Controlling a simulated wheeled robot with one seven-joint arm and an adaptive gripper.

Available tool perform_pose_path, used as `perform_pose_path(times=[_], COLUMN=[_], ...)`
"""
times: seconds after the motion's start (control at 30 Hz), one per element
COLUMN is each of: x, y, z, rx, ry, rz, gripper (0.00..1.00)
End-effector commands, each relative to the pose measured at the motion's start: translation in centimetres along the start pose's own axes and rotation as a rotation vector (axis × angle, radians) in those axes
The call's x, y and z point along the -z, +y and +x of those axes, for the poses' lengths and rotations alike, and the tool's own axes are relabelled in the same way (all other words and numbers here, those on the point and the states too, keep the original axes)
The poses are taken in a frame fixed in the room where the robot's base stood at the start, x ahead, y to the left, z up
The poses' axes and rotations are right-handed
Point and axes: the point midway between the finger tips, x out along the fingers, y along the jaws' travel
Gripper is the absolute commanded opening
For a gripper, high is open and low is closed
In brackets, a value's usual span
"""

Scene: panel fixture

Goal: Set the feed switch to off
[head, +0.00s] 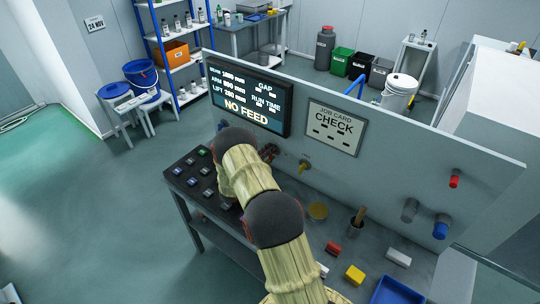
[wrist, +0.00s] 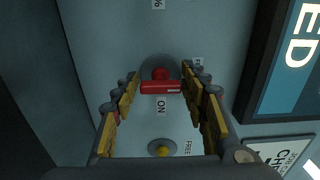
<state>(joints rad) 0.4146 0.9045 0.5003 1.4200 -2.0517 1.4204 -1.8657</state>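A red switch (wrist: 161,82) with a round base shows in the wrist view. Its bar lies crosswise in the picture, with a pale mark towards the right end. An ON label (wrist: 161,105) is just below it. A partly hidden label beside the right finger seems to start with FE. My gripper (wrist: 162,92) is open, with one finger on each side of the switch; I cannot tell whether they touch it. In the head view my arm largely hides this part of the panel (head: 420,140). The screen (head: 247,96) on the panel reads NO FEED.
A yellow knob (wrist: 162,149), labelled FREE, is below the switch in the wrist view. A CHECK job card (head: 336,127) hangs right of the screen.

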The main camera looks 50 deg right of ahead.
Motion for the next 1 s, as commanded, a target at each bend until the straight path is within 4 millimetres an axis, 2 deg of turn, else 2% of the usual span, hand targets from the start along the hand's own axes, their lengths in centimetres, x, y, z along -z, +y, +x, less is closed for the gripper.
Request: perform_pose_path(times=[0.17,0.53,0.67,1.0], x=[0.1,0.0,-0.1,-0.1], y=[0.0,0.0,0.0,0.0], z=[0.0,-0.6,-2.4,-9.2], rx=[0.000,0.000,-0.001,0.000], ry=[0.001,0.000,-0.001,-0.003], rz=[0.000,0.000,0.000,-0.001], gripper=[0.55,0.55,0.55,0.55])
